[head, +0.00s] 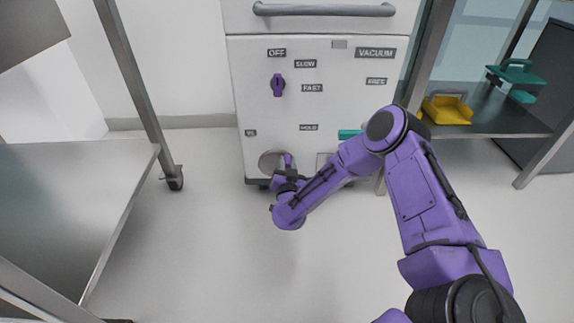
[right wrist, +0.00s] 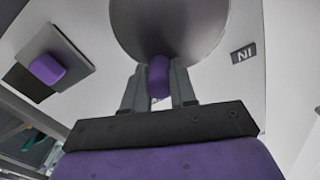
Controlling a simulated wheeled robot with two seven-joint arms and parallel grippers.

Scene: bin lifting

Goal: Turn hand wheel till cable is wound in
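The grey hand wheel (head: 268,160) sits low on the front of the white cabinet (head: 260,110), partly hidden by my right gripper. In the right wrist view the wheel (right wrist: 170,25) is a round grey disc with a purple knob (right wrist: 158,76) on it. My right gripper (right wrist: 158,80) has one finger on each side of this knob and looks closed on it. In the head view the right gripper (head: 287,178) is at the wheel's right side. An "IN" label (head: 250,132) is above left of the wheel. I see no cable. My left gripper is out of view.
A purple dial (head: 278,85) and several labels are higher on the cabinet, below a handle bar (head: 325,10). A purple knob on a square plate (right wrist: 70,55) is beside the wheel. Steel tables stand left (head: 60,215) and right; the right one holds a yellow bin (head: 447,112).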

